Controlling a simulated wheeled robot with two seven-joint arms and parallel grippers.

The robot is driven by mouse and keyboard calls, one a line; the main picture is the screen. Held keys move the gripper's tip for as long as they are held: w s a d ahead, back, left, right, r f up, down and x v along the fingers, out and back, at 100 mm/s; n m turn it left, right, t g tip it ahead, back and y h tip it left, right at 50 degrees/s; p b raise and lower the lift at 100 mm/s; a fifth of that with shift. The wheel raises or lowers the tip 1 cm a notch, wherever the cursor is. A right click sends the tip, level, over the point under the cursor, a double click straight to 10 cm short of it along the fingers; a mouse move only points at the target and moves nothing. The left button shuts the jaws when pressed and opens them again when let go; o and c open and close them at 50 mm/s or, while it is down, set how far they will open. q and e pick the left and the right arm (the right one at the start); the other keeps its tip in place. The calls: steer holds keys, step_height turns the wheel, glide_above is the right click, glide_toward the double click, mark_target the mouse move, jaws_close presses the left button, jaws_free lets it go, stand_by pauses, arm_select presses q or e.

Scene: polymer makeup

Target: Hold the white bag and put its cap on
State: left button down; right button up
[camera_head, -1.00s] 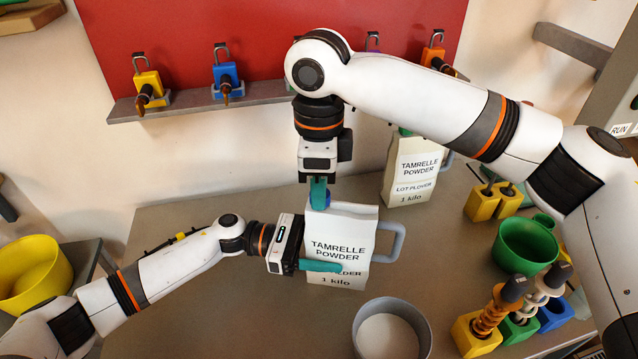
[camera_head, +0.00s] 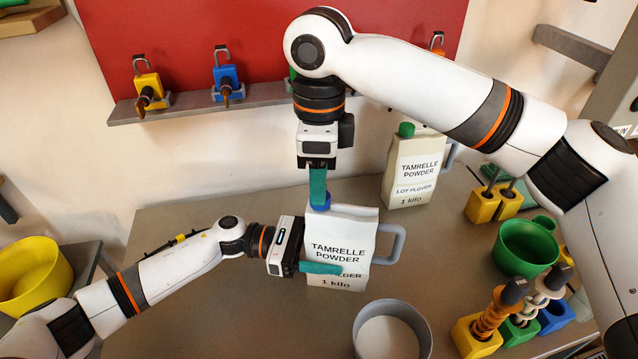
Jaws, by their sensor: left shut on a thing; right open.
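The white bag (camera_head: 352,226) with "TAMRELLE POWDER 1 kilo" on its front stands upright on the grey table, its grey handle (camera_head: 391,242) on the right. My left gripper (camera_head: 320,268) is shut on the bag, one teal finger across its lower front. A blue cap (camera_head: 320,203) sits at the top left corner of the bag. My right gripper (camera_head: 318,194) points straight down just above the cap, its teal fingertips at the cap's top. It is open, though the gap is hard to see from here. How firmly the cap is seated cannot be told.
A second powder bag (camera_head: 411,172) with a green cap (camera_head: 406,130) stands behind to the right. A grey bowl (camera_head: 393,308) is in front. A green cup (camera_head: 525,247) and colored block holders (camera_head: 476,338) are at the right. A yellow bowl (camera_head: 28,272) stands far left.

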step_height(320, 180, up, 2)
steer(key=shift+c, duration=0.3)
